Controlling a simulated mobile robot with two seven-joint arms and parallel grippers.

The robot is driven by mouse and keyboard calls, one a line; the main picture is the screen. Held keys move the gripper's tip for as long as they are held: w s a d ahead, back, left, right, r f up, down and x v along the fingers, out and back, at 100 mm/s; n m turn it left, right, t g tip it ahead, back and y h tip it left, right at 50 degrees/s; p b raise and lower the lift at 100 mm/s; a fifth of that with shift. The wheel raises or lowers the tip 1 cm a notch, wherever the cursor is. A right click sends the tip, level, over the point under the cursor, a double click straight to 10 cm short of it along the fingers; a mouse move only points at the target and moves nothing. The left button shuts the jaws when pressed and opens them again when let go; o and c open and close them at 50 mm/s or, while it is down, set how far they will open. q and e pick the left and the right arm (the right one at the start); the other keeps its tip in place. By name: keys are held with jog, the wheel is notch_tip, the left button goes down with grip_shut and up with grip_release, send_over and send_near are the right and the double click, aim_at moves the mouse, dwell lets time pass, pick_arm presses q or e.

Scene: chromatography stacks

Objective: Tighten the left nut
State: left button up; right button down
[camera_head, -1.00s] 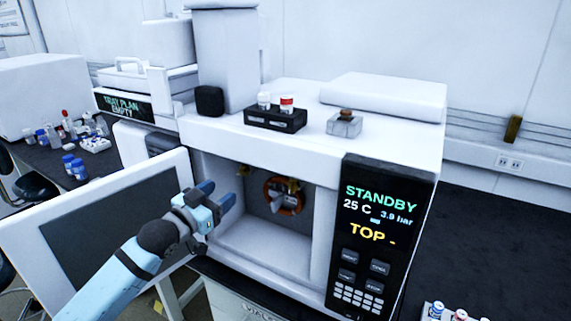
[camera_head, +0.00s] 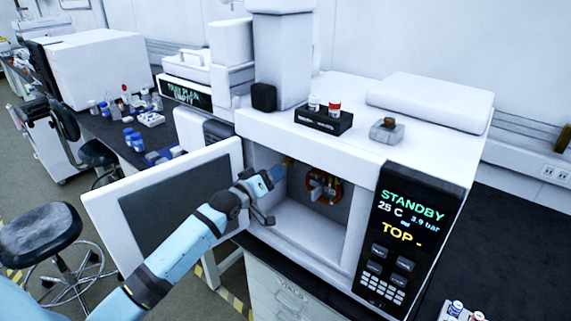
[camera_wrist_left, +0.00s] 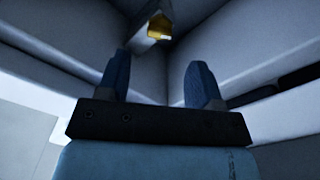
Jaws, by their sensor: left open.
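A small brass fitting, seemingly the left nut (camera_head: 289,161), shows high in the open oven chamber (camera_head: 301,222), just beyond my left gripper (camera_head: 273,175). In the left wrist view, a grey angular fitting with a yellow face, seemingly the same nut (camera_wrist_left: 158,27), hangs from above. It lies beyond my blue fingertips (camera_wrist_left: 157,72), roughly midway between them. The fingers are apart with nothing between them, and I see no contact with the nut. My gripper is at the left side of the chamber opening. My right gripper is not in view.
The oven door (camera_head: 170,205) stands open at the left, behind my forearm. An orange-brown ring (camera_head: 323,187) sits at the back of the chamber. A black vial rack (camera_head: 323,121) stands on top.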

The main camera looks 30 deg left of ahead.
aim_at(286, 164)
pick_arm(q)
jog(key=w, duration=0.6)
jog(key=shift+w+d, duration=0.15)
jog(key=shift+d, duration=0.15)
jog(key=shift+c, duration=0.2)
jog(key=c, duration=0.9)
